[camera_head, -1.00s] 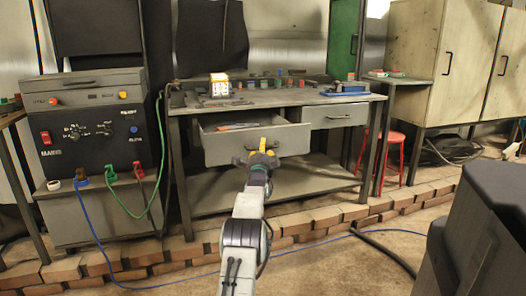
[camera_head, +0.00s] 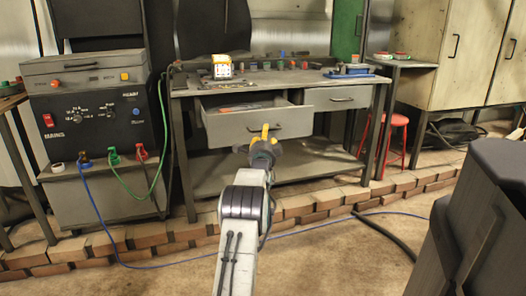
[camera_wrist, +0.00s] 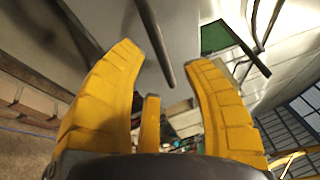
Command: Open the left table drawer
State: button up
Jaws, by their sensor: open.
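The left table drawer (camera_head: 292,122) is grey and stands pulled out of the workbench; its open top shows some items inside. Its dark handle (camera_head: 282,126) is on the front panel, partly hidden behind my gripper. My gripper (camera_head: 264,131), with yellow fingers, is at the middle of the drawer front. In the wrist view my gripper (camera_wrist: 168,82) is open, its fingers spread apart. The dark handle bar (camera_wrist: 153,38) reaches down into the gap between them, and the grey drawer front (camera_wrist: 190,25) lies beyond. I cannot tell whether a finger touches the handle.
The right drawer (camera_head: 342,98) is shut. The workbench top (camera_head: 290,78) holds a lit box and several small items. A control cabinet (camera_head: 98,118) with cables stands left. A red stool (camera_head: 390,122) is at right. A low brick edging (camera_head: 320,204) runs before the bench.

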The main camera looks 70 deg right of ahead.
jog(key=v, duration=0.8)
jog(key=shift+s+a, duration=0.1)
jog(key=shift+a, duration=0.1)
dwell(0.9)
